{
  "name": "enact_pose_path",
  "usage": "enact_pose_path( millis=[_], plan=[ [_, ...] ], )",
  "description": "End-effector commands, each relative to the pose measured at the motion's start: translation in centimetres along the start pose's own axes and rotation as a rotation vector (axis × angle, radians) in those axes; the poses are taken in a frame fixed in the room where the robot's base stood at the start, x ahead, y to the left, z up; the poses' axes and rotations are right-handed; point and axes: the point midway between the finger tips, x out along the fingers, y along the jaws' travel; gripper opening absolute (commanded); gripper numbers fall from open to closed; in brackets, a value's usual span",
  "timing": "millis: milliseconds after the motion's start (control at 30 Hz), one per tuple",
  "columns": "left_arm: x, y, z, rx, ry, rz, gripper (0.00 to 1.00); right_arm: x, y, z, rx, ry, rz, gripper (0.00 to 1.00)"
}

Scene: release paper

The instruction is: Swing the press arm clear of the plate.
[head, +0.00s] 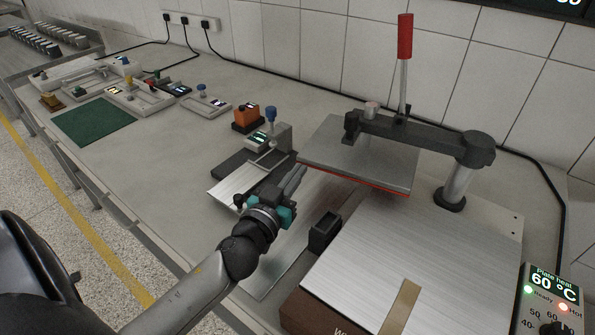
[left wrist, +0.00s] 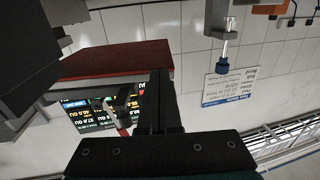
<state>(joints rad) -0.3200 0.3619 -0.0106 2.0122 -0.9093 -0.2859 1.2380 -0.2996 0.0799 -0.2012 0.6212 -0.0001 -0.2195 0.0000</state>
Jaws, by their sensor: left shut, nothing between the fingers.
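The press arm (head: 415,132) reaches left from a post (head: 458,185) at the plate's back and carries a grey upper platen (head: 345,145) and an upright red-topped handle (head: 404,40). The platen is raised, with a red lower edge, and sits behind and left of most of the lower plate (head: 420,240). I cannot tell whether its near corner still overhangs the plate. A tan strip (head: 402,305) lies on the plate. My left gripper (head: 297,176) is shut and empty, close to the platen's left edge; contact is unclear. In the left wrist view its fingers (left wrist: 157,85) are beside a red-brown slab (left wrist: 115,62), likely the platen.
A heat control box (head: 548,300) reading 60 °C stands at the right front. A small dark block (head: 324,231) is at the plate's left. A grey device (head: 235,185), an orange block (head: 247,116) and a green mat (head: 93,121) lie left. The tiled wall bounds the back.

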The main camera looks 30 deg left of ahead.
Motion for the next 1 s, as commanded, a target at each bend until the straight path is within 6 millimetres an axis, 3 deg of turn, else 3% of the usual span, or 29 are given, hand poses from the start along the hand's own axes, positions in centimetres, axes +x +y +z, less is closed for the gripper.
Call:
enact_pose_path(
  millis=[567, 1000],
  plan=[
    [1.1, -0.2, 0.0, 0.0, 0.0, 0.0, 0.0, -0.1, 0.1, 0.0, 0.001, 0.0, 0.001, 0.0],
    [7.9, -2.1, 0.0, 0.001, 0.003, 0.0, 0.0, -0.1, 0.1, 0.0, 0.002, -0.002, 0.001, 0.0]
  ],
)
